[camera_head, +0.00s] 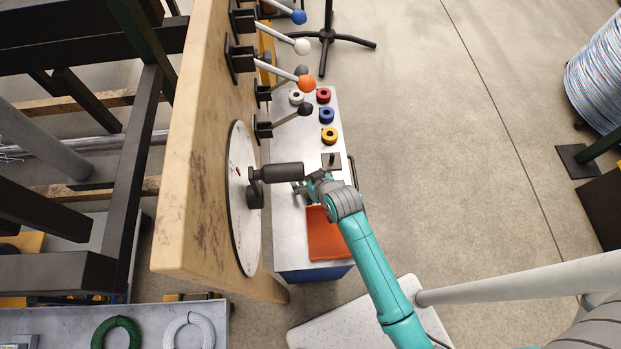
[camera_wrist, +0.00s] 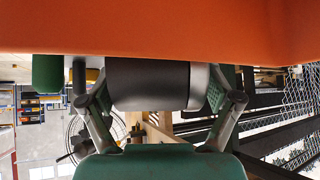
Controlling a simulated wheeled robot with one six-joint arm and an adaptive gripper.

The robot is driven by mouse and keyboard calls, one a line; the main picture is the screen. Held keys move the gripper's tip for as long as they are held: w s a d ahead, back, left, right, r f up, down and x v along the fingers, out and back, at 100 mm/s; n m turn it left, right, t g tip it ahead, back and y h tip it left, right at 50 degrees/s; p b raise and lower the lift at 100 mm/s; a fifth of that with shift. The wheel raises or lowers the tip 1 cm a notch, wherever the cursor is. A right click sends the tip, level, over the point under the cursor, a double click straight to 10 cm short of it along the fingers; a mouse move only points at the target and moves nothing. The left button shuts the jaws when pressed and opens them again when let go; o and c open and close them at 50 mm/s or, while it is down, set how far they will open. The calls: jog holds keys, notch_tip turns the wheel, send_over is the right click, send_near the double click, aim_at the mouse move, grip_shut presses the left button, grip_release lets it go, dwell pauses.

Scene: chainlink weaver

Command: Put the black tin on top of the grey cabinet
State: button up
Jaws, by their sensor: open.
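My gripper (camera_head: 298,188) is over the left side of a light grey bench (camera_head: 281,240), just below a black crank handle in the head view. In the wrist view my open fingers (camera_wrist: 160,105) lie left and right of a dark cylinder (camera_wrist: 148,84) with a light grey end. It could be the black tin, but I cannot tell for sure; the head view shows no clear tin. A broad orange surface (camera_wrist: 160,30) fills the top of the wrist view, right by the cylinder. I cannot pick out the grey cabinet with certainty.
An orange tray (camera_head: 328,240) lies on the bench beside my arm. Red (camera_head: 323,95), blue (camera_head: 326,115) and yellow (camera_head: 328,135) rolls stand farther back. The black crank handle (camera_head: 283,171) juts from a dial (camera_head: 243,225) on a wooden panel.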

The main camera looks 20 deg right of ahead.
jog(key=v, duration=1.2)
jog(key=shift+r, duration=0.2)
